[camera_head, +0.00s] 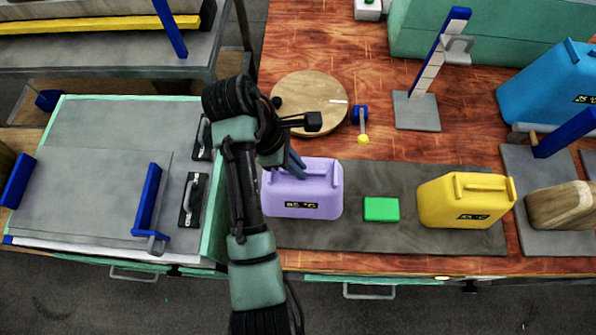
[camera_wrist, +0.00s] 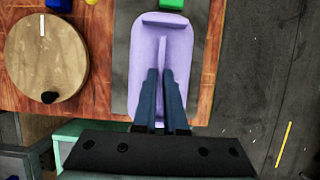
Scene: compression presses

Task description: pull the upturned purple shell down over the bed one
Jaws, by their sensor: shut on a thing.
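The purple shell (camera_head: 302,196) is at the left end of a dark grey mat (camera_head: 420,177), its display facing the front. In the wrist view the purple shell (camera_wrist: 146,48) shows from above, with a raised ridge along its middle. My gripper (camera_head: 297,169) is at the shell's top, and its fingers (camera_wrist: 160,75) are shut on the ridge-like handle. The arm hides the shell's left side. I cannot make out a separate lower bed half, or any gap under the shell.
A green block (camera_head: 381,209) and a yellow shell (camera_head: 462,201) stand to the right on the mat. A round wooden board (camera_head: 310,104) lies behind. A blue shell (camera_head: 548,88) stands far right. The table's front edge is close in front of the mat.

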